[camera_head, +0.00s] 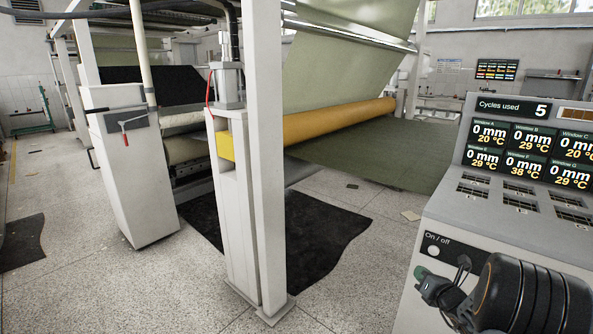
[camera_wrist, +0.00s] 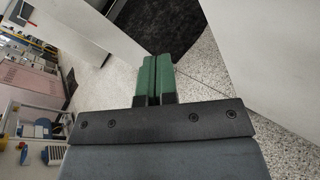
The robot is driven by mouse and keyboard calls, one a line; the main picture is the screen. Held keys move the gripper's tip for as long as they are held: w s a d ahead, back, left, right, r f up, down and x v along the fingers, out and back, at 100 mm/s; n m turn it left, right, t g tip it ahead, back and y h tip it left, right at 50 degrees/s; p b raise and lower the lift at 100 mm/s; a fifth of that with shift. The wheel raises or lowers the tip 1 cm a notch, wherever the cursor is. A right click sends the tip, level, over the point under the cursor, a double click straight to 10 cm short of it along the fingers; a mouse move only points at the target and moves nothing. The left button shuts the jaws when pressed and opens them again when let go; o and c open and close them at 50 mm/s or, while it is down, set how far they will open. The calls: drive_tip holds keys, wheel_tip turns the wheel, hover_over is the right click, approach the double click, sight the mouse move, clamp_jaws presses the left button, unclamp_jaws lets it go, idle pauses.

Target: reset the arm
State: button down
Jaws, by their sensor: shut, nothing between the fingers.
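My gripper (camera_wrist: 153,78) shows in the wrist view with its two green fingers pressed together, shut and empty. Beyond the fingertips are speckled floor and a dark mat (camera_wrist: 160,25). In the head view my dark arm is at the lower right, in front of the grey control console (camera_head: 455,225). The green tip of my gripper (camera_head: 420,272) shows there beside the console front, below the on/off button (camera_head: 433,251). I cannot tell from this view whether it touches the console.
The console screens read "Cycles used 5". A white post (camera_head: 267,150) stands mid-view, with a white cabinet (camera_head: 130,170) to its left. A yellow-brown roller (camera_head: 340,120) carries green sheet material behind. Dark mats (camera_head: 310,235) lie on the floor. Open floor lies between post and console.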

drive_tip(key=s+a+r+n+g+y+p, duration=0.2)
drive_tip(key=s+a+r+n+g+p, duration=0.15)
drive_tip(key=s+a+n+g, duration=0.7)
drive_tip(key=s+a+r+n+g+y+p, duration=0.3)
drive_tip(key=a+n, duration=0.5)
drive_tip(key=n, duration=0.7)
drive_tip(key=s+a+r+n+h+p, duration=0.1)
drive_tip(key=s+r+n+h+p, duration=0.1)
drive_tip(key=r, duration=0.5)
drive_tip(key=s+a+r+n+t+h+p, duration=0.1)
drive_tip(key=s+a+r+n+h+p, duration=0.1)
drive_tip(key=s+r+n+p, duration=0.2)
drive_tip(key=s+a+r+n+h+p, duration=0.2)
drive_tip(key=r+n+p, duration=0.6)
drive_tip(key=r, duration=0.2)
drive_tip(key=shift+s+a+h, duration=0.25)
drive_tip(key=shift+s+h, duration=0.05)
drive_tip(key=shift+s, duration=0.1)
drive_tip(key=shift+n, duration=0.25)
